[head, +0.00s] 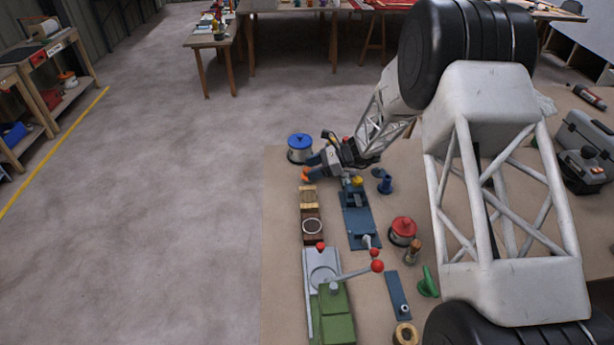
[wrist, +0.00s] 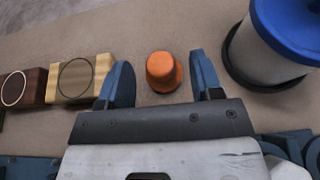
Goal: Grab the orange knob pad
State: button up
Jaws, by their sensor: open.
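The orange knob pad (wrist: 163,72) stands on the tan tabletop in the wrist view, a small rounded knob with a wider base. My gripper (wrist: 160,66) is open, with one blue finger to the left of the knob and one to the right. Gaps show between the knob and both fingers, and nothing is held. In the head view the orange knob pad (head: 304,175) is a small patch at the fingers of my gripper (head: 312,166), partly hidden by them.
A blue-lidded canister (head: 300,148) stands close beyond my gripper; in the wrist view it is near the right finger. A light wooden block with a ring (wrist: 80,79) lies left of the left finger. A blue plate fixture (head: 361,226) and a red-lidded pot (head: 403,231) stand nearby.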

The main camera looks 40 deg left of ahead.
jog(key=shift+x, duration=1.1)
jog(key=shift+c, duration=0.3)
jog(key=shift+f, duration=0.1)
jog(key=c, duration=0.9)
